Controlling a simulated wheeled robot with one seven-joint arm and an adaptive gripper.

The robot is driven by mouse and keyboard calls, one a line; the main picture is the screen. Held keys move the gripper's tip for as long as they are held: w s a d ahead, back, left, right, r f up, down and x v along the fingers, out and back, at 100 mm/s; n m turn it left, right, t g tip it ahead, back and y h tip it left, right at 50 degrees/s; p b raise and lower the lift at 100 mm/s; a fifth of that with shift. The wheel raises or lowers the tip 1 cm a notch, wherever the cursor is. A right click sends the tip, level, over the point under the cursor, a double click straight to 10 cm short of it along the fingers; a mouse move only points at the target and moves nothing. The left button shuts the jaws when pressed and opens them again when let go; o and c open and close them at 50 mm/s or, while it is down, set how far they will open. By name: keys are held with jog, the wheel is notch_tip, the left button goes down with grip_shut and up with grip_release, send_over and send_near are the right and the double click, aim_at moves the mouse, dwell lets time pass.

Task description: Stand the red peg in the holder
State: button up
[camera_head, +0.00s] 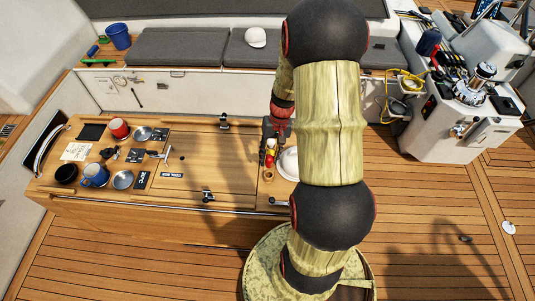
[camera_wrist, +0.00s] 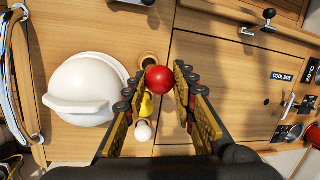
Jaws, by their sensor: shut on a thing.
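The red peg (camera_wrist: 159,79) shows its round red top between the fingertips of my gripper (camera_wrist: 158,88) in the wrist view. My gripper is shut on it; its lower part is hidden. A round wooden ring of the holder (camera_wrist: 148,58) shows just beyond the red top. A yellow peg (camera_wrist: 147,106) and a white-topped peg (camera_wrist: 143,131) stand in line with it, nearer my palm. I cannot tell whether the red peg touches the holder.
A white domed thing (camera_wrist: 88,90) lies close left of the pegs in the wrist view. Mugs, such as a blue one (camera_head: 95,175), and tins occupy the table's left end. The table's middle (camera_head: 205,160) is mostly clear. A cushioned bench (camera_head: 180,48) runs behind.

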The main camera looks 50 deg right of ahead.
jog(key=shift+d+b+x, duration=0.2)
jog(key=shift+b+x, duration=0.3)
jog(key=shift+x, duration=0.3)
jog(key=shift+d+b+x, duration=0.2)
jog(key=shift+b+x, duration=0.35)
jog(key=shift+x, duration=0.25)
jog(key=shift+d+b+x, duration=0.2)
jog(key=shift+b+x, duration=0.3)
jog(key=shift+x, duration=0.35)
jog(key=shift+d+b+x, duration=0.15)
jog(key=shift+b+x, duration=0.4)
jog(key=shift+x, duration=0.15)
jog(key=shift+d+b+x, duration=0.2)
jog(key=shift+b+x, duration=0.3)
jog(key=shift+x, duration=0.25)
dwell(0.9)
jog(key=o, duration=1.2)
jog(key=shift+o, duration=0.4)
jog(key=o, duration=0.4)
jog(key=shift+a+r+p+v, duration=0.1)
jog(key=shift+a+p+v, duration=0.15)
jog(key=shift+p+v, duration=0.7)
jog(key=shift+a+r+p+v, duration=0.1)
jog(key=shift+a+p+v, duration=0.35)
jog(key=shift+v, duration=0.8)
jog(key=shift+a+p+v, duration=0.1)
jog(key=shift+p+v, duration=0.8)
jog(key=shift+v, duration=0.25)
